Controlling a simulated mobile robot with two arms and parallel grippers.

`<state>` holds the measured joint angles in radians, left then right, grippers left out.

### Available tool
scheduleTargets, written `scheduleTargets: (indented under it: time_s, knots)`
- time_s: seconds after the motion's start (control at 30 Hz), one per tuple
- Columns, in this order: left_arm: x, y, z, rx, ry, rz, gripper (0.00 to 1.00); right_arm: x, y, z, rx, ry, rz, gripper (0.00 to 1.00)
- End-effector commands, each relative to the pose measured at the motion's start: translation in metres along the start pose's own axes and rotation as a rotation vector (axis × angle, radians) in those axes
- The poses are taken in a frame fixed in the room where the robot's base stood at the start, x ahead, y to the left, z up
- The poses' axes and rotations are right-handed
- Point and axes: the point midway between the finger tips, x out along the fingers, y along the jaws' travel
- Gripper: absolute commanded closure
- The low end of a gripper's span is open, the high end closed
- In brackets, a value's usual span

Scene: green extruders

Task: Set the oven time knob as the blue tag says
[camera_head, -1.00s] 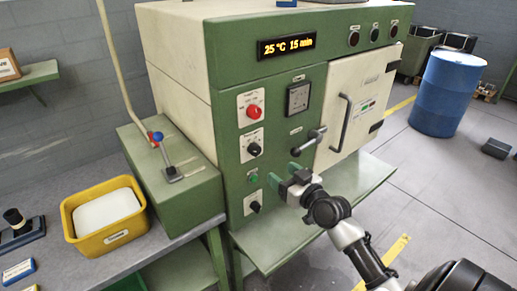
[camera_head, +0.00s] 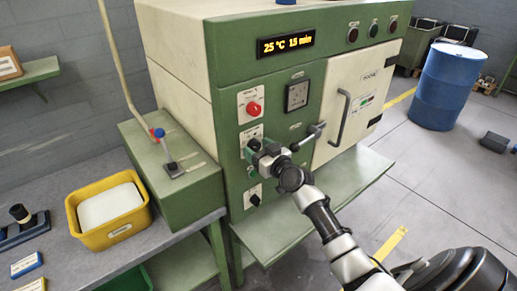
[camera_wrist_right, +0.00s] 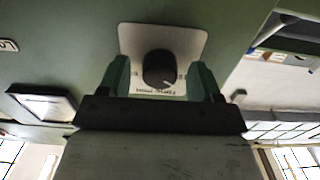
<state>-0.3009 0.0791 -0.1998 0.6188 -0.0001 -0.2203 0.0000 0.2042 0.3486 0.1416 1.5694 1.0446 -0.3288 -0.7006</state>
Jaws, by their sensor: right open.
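The green and cream oven (camera_head: 222,70) carries a lit display (camera_head: 286,44) that seems to read 25 °C 15 min. My right gripper (camera_head: 252,152) is at the middle knob on the front panel and hides most of it. In the right wrist view the black knob (camera_wrist_right: 158,68) with a white mark sits between the two green fingertips of my open right gripper (camera_wrist_right: 158,80). Its plate lettering is too blurred to read. A blue tag (camera_head: 27,264) lies on the bench at the lower left; its writing is too small to read. My left gripper is out of view.
A red knob (camera_head: 253,108) is above the gripper and another black knob (camera_head: 255,199) below it. The oven door handle (camera_head: 341,118) and a lever (camera_head: 312,134) stick out to the right. A yellow bin (camera_head: 112,232) stands on the bench.

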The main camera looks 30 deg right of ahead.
Motion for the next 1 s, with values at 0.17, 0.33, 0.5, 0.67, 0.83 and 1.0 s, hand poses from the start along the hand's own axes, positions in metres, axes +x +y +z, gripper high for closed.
scheduleTargets:
  time_s: [0.17, 0.33, 0.5, 0.67, 0.83, 1.0]
  knots:
    - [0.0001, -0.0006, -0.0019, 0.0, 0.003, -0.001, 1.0, -0.0002, -0.0001, 0.0, 0.001, 0.0, 0.0, 0.45]
    - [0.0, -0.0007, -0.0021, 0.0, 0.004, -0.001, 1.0, -0.0003, 0.0, 0.0, 0.001, 0.0, 0.0, 0.71]
    - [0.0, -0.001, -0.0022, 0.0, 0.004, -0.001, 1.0, -0.0004, 0.0, 0.0, 0.002, 0.0, 0.0, 0.85]
    - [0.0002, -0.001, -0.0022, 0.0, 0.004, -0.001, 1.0, -0.0004, 0.0, 0.0, 0.025, 0.0, 0.0, 0.85]
    - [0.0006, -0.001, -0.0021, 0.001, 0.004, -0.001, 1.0, -0.0004, -0.0001, 0.0001, 0.097, 0.0, 0.0, 0.85]
    - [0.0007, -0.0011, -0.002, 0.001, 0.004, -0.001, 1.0, -0.0004, -0.0004, -0.0001, 0.219, 0.0, 0.0, 0.85]
